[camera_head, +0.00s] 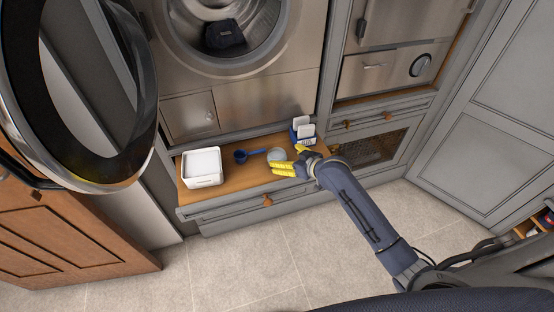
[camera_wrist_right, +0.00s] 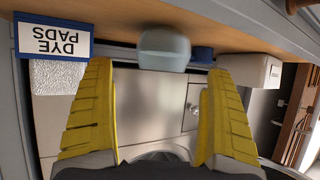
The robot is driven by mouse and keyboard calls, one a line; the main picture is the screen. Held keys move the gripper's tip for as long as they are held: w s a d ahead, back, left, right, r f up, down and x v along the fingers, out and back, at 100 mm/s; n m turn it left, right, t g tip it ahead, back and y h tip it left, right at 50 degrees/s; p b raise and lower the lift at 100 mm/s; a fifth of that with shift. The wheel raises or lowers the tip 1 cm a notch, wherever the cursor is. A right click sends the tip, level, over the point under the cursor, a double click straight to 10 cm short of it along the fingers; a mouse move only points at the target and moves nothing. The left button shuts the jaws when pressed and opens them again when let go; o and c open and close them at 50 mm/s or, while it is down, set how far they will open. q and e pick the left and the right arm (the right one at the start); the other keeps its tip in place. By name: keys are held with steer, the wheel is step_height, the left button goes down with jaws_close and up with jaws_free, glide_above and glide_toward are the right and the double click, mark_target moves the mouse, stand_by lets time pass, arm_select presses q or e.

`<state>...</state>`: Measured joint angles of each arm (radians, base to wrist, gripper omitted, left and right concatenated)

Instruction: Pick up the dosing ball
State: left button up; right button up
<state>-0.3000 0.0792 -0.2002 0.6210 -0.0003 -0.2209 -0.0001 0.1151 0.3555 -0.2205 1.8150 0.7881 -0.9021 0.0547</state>
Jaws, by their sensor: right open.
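The dosing ball (camera_head: 276,154), a small pale grey-blue rounded piece, sits on the wooden bench top between a blue scoop and a dye pads box. It also shows in the right wrist view (camera_wrist_right: 164,49), at the top between the fingers. My right gripper (camera_head: 285,158) has yellow fingers spread open and empty, just beside the ball on its right and front side. In the wrist view the fingers (camera_wrist_right: 160,68) stand on either side of the ball, with gaps to it. My left gripper is not in view.
A white tub of powder (camera_head: 203,181) stands at the bench's left, next to the blue scoop (camera_head: 242,156). The blue-and-white dye pads box (camera_wrist_right: 53,36) stands close by the right gripper. A washer with a dark bundle (camera_head: 222,34) is behind; its round door (camera_head: 146,75) hangs open left.

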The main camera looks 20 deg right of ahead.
mark_target(272, 154)
steer(key=shift+x, duration=2.4)
steer(key=shift+s+a+f, duration=0.1)
steer(key=shift+a, duration=0.05)
steer(key=c, duration=1.1)
